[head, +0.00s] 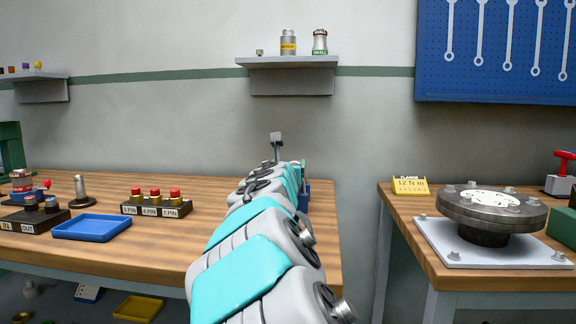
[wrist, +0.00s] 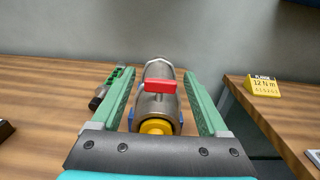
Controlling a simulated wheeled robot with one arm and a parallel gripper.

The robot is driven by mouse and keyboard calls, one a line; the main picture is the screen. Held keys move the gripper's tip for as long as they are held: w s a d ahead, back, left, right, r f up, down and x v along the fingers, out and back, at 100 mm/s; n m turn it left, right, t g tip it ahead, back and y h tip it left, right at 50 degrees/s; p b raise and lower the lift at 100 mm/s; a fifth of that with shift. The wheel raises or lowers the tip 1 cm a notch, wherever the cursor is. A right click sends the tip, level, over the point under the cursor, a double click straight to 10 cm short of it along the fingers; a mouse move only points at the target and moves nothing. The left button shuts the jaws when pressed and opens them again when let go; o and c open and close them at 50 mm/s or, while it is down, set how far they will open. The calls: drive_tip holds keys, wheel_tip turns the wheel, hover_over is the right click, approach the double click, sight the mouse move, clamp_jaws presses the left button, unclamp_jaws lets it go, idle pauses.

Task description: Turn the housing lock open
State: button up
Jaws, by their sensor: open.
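In the wrist view a grey cylindrical housing (wrist: 155,110) lies pointing away from me. A red lever (wrist: 161,86), which looks like its lock, lies crosswise on top. A yellow round piece (wrist: 156,127) shows at the near end, and blue parts show at both sides below. My gripper (wrist: 159,74) is open, with one green finger on each side of the housing and a gap on both sides. I cannot tell the fingers' height against the lever. In the head view my arm hides most of this spot.
Left of the fingers lies a dark and green object (wrist: 105,91) on the wooden bench. A second bench at right holds a yellow torque sign (head: 411,186) and a round flange (head: 491,208). A blue tray (head: 92,227) and a row of red-topped connectors (head: 155,203) stand at left.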

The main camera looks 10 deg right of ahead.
drive_tip(key=v, duration=0.7)
